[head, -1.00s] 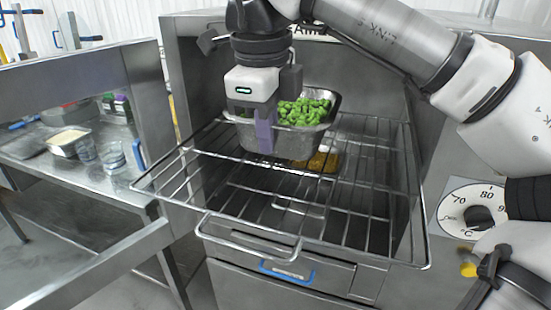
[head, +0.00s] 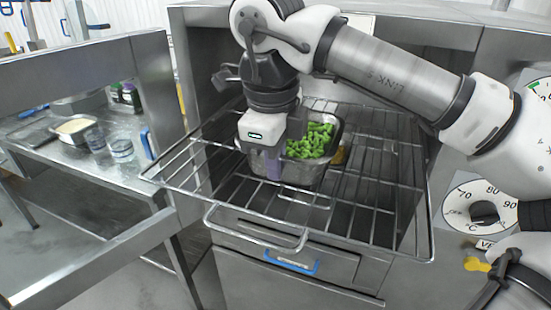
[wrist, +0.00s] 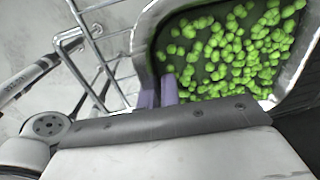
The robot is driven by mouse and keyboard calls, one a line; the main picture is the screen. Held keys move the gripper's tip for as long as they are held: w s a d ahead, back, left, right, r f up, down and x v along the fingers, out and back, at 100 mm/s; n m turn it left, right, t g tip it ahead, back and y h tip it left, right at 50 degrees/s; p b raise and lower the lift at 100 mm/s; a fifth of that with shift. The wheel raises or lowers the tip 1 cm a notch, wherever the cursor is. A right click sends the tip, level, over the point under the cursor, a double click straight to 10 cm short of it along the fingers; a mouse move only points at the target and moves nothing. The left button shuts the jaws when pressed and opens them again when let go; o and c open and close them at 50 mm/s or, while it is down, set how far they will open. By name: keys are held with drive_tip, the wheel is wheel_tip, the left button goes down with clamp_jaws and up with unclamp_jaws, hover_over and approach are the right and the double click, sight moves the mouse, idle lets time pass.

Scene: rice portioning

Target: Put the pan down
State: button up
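The pan (head: 300,176) is a metal tray filled with small green vegetables. It is level over the wire oven rack (head: 225,190), at the rack's left-middle part; I cannot tell whether its bottom touches the wires. My gripper (head: 268,165) points down at the pan's near-left edge. In the wrist view, the purple fingers of my gripper (wrist: 159,92) straddle the pan's rim (wrist: 143,45), one inside and one outside, and are shut on it. The pan's far side is partly hidden by my arm in the head view.
The rack is bare in front and to the right. The open oven door (head: 95,265) stands at the left. Beyond it, a steel table (head: 60,165) holds a pale-filled tray (head: 75,127) and glass containers (head: 121,149).

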drive_tip(key=o, duration=0.3)
drive_tip(key=shift+o, duration=0.2)
wheel_tip(320, 180, up, 12)
drive_tip(key=s+p, duration=0.1)
drive_tip(key=shift+s+a+r, duration=0.15)
drive_tip(key=shift+s+a, duration=0.05)
